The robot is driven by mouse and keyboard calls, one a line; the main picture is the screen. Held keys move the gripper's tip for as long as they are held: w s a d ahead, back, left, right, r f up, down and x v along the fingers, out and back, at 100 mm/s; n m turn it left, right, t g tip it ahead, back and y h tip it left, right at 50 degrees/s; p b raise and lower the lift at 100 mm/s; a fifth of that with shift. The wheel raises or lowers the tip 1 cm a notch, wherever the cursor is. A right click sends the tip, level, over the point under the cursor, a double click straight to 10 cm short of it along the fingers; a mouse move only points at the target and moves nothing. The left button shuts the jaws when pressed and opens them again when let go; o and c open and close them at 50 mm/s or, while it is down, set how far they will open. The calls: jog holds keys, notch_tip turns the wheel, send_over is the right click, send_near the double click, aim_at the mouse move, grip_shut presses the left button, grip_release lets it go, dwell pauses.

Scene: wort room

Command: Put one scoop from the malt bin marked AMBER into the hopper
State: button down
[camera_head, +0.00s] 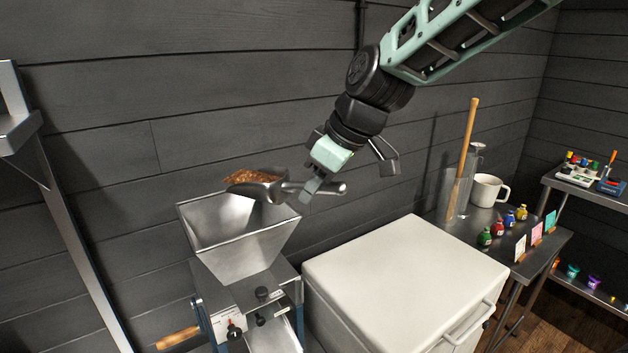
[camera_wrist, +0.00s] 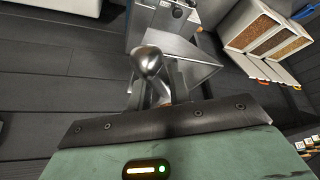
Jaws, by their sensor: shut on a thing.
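My gripper (camera_head: 314,187) is shut on the handle of a metal scoop (camera_head: 268,191). The scoop's bowl is to the left of the gripper, heaped with brown grain (camera_head: 252,175), and looks roughly level. It appears just above the back right rim of the metal hopper (camera_head: 240,252), which stands on a mill. The part of the hopper's inside that shows looks empty. In the wrist view the scoop's rounded handle end (camera_wrist: 149,60) sticks up between the fingers, with the hopper (camera_wrist: 190,66) beyond it. Malt bins with grain (camera_wrist: 268,37) stand at the upper right there; no marking is readable.
A white chest (camera_head: 405,275) stands right of the mill. Behind it a metal table (camera_head: 450,217) holds a mug (camera_head: 488,190), a clear cylinder, small coloured bottles and cards. A shelf frame (camera_head: 60,210) is at the left. The dark plank wall is close behind.

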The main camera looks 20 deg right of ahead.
aim_at(287, 181)
jog(key=shift+f, duration=0.7)
jog(key=shift+w+a+r+g+h+p, duration=0.1)
jog(key=shift+r+g+h+p, duration=0.35)
jog(key=shift+p, duration=0.75)
jog(key=r+p, duration=0.1)
jog(key=p, duration=0.2)
jog(key=shift+w+a+r, duration=0.15)
jog(key=shift+a, duration=0.05)
